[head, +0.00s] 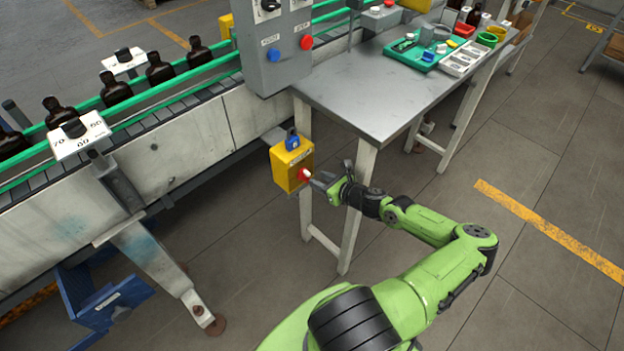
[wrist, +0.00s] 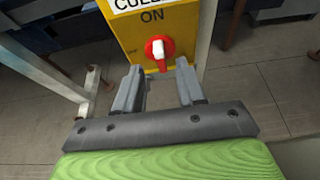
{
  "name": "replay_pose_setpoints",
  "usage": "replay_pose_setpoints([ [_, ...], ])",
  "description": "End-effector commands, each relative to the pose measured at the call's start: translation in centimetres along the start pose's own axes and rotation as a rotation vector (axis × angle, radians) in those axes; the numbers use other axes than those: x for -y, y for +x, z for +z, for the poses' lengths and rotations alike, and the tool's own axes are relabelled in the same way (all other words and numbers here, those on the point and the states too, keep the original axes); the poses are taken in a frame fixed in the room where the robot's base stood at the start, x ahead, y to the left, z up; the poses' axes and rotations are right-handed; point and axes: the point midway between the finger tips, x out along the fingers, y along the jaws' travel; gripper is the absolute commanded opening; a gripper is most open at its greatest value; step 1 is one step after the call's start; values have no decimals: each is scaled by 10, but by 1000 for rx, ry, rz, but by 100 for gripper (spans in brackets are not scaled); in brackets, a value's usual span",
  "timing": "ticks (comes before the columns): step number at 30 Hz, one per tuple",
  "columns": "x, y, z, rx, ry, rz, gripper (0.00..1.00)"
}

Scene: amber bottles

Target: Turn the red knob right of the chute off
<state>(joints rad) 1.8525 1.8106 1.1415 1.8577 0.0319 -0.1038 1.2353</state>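The red knob (wrist: 159,47) with a white grip bar sits on the front of a yellow box (wrist: 185,22). In the wrist view the word ON shows above the knob, under a partly cut-off label. In the head view my gripper (head: 322,181) is close to the knob; contact cannot be told.
A grey control box (head: 275,50) with blue and red buttons stands above the yellow box. A steel table (head: 370,100) with trays is close behind my gripper; its legs stand beside it. A conveyor (head: 180,130) with amber bottles runs left. Open floor lies right.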

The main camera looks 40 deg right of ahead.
Motion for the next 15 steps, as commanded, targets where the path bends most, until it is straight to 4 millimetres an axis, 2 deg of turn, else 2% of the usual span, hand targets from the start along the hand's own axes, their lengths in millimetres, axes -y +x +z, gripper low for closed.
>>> replay_pose_setpoints([
  [1, -1, 13, -2, 2, 0, 3, 39],
  [6, 0, 39, -2, 0, -1, 1, 39],
  [15, 0, 44, 0, -1, -2, 0, 39],
])
